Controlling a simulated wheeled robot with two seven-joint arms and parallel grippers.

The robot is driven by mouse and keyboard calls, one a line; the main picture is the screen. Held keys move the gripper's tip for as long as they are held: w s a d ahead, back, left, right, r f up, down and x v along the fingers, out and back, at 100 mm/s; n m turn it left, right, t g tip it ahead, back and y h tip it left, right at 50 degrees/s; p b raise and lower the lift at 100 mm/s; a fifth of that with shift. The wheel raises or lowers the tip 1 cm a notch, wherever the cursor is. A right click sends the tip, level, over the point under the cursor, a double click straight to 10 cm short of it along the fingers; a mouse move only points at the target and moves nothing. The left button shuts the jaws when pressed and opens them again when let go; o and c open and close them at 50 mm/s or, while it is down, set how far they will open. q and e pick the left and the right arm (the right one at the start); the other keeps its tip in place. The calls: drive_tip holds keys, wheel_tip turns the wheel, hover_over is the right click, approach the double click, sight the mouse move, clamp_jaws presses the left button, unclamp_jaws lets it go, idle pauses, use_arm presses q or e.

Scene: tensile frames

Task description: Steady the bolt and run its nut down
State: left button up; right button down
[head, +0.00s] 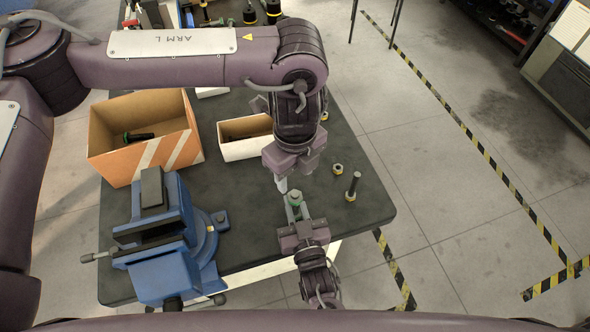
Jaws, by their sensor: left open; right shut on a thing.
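My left gripper (283,182) reaches down from the arm above, open, with its fingertips just above and left of the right gripper's tips. The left jaws look empty and apart from the green part. A loose nut (337,169) lies nearby.
A blue vise (160,250) stands at the table's left front. An orange-striped box (117,165) holds a dark, green-ended bolt. A white-fronted box (246,150) stands behind my grippers. The dark tabletop (365,212) is bare near its right front corner.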

sight(295, 193)
use_arm(q)
drive_tip(key=shift+f, duration=0.1)
drive_tip(key=shift+f, duration=3.95)
drive_tip(key=c, duration=1)
drive_tip(key=o, duration=1.2)
drive_tip(key=shift+r, duration=0.15)
wheel_tip(295, 193, up, 12)
drive_tip(key=shift+f, duration=0.1)
